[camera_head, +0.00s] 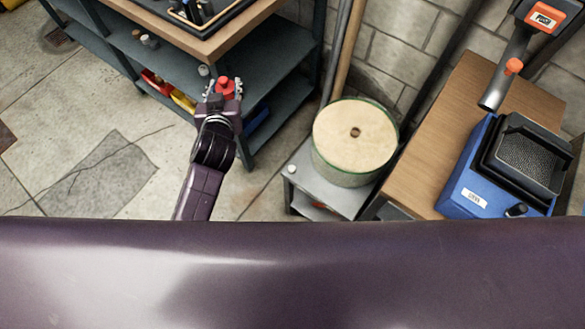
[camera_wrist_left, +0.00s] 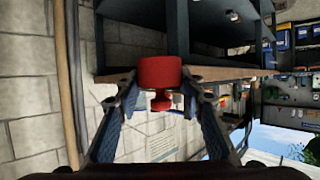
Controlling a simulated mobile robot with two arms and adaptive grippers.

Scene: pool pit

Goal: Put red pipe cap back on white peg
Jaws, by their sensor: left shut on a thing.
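My left gripper (camera_head: 223,93) reaches up from the lower left in the head view, in front of the shelf unit. It is shut on the red pipe cap (camera_head: 225,86). In the left wrist view, the cap (camera_wrist_left: 160,72) sits between the fingertips of the gripper (camera_wrist_left: 162,88), with a wider red body and a narrower red knob. A small white round piece (camera_head: 292,169) stands on the grey cabinet, right of the gripper. It may be the white peg, but it is too small to be certain. My right gripper is not in view.
A shelf unit (camera_head: 262,75) with a wooden top stands close by the gripper. A green-rimmed drum (camera_head: 350,130) stands on the grey cabinet (camera_head: 335,193). A wooden bench (camera_head: 440,135) at the right carries a blue machine (camera_head: 478,160). Open concrete floor (camera_head: 60,125) lies at the left.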

